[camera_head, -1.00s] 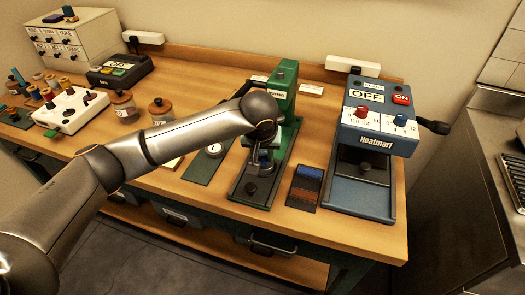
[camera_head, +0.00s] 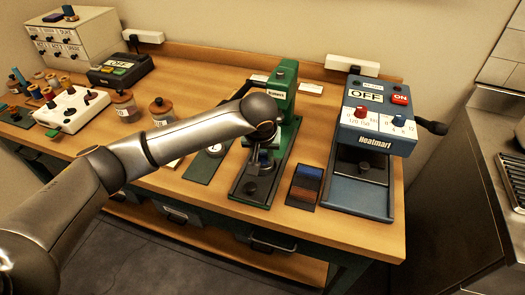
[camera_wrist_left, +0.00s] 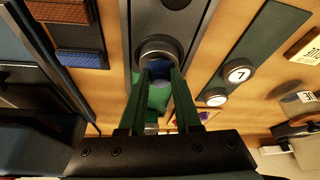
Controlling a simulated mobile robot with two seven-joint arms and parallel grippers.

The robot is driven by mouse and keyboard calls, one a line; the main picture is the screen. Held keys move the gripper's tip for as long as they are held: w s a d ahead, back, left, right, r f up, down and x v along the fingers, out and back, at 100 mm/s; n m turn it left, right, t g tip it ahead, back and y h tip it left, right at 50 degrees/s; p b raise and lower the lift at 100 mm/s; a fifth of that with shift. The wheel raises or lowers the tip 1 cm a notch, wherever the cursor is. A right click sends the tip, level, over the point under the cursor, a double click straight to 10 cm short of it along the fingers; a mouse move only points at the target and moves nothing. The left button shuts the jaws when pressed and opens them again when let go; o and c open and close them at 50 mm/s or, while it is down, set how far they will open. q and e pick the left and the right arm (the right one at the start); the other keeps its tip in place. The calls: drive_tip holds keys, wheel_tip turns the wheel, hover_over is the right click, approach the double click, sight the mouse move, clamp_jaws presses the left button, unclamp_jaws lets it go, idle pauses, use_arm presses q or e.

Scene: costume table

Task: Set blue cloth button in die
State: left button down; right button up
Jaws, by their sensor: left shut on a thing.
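The green press (camera_head: 283,85) stands on its dark base plate (camera_head: 283,165) in the head view. My left gripper (camera_head: 265,160) is lowered over this plate, partly hidden by my arm. In the left wrist view, my left gripper (camera_wrist_left: 158,74) is shut on a small blue thing (camera_wrist_left: 160,68), which appears to be the blue cloth button. It is at the near edge of the dark round die (camera_wrist_left: 158,44). The fingers hide much of it, and I cannot tell whether it is inside the die or just above it. My right gripper is not in view.
A black knob (camera_head: 252,188) sits at the plate's front. A small tray with blue and brown pads (camera_head: 305,185) and the blue heat press (camera_head: 370,140) stand to the right. A dark mat with round numbered pieces (camera_wrist_left: 237,73) lies beside the plate. Jars and spools stand left.

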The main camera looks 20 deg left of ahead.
use_arm(q)
drive_tip(key=shift+f, duration=0.55)
idle(0.5)
drive_tip(key=c, duration=0.9)
unclamp_jaws()
drive_tip(key=shift+r, duration=0.1)
drive_tip(key=p+v, duration=0.3)
drive_tip(key=shift+p, duration=0.35)
drive_tip(key=shift+s+r+b, duration=0.1)
drive_tip(key=shift+r+b, duration=0.05)
drive_tip(key=shift+b, duration=0.15)
drive_tip(key=v, duration=0.7)
drive_tip(key=shift+r, duration=0.25)
drive_tip(key=shift+s, duration=0.1)
